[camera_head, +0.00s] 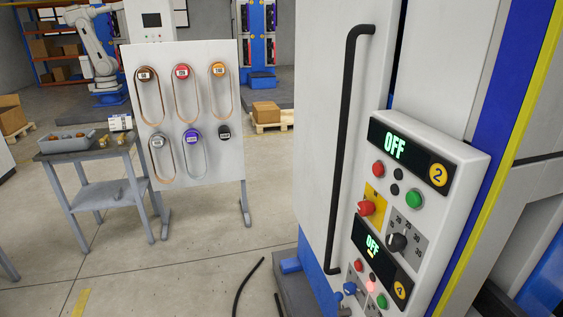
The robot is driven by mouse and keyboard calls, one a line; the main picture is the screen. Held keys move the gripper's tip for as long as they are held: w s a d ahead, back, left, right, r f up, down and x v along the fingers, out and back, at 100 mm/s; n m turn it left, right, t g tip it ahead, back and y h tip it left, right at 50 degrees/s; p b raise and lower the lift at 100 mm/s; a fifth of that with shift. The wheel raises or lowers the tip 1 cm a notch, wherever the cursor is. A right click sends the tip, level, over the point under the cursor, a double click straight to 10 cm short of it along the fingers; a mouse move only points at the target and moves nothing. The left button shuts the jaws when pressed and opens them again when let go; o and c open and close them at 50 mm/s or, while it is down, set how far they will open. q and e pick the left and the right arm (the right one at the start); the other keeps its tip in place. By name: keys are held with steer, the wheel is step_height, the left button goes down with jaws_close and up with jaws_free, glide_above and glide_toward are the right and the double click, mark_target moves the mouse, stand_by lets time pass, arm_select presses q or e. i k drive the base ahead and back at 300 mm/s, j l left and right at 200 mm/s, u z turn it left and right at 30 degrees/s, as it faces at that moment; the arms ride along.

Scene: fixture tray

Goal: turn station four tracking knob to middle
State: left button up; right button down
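The station four panel is the lower one on the white control box (455,155), low in the picture. Its display (381,255) reads OFF, with a round yellow "4" label (400,289). The panel's lower part is cut off by the picture edge. Neither of my grippers is in view.
The station two panel sits above, with its OFF display (398,147), a red knob (366,208) and a black dial (396,242). A long black door handle (344,150) stands left of the box. A belt board (190,110) and grey cart (95,165) stand farther back left; open floor lies between.

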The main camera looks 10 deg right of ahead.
mark_target(350, 287)
steer(key=z, duration=1.3)
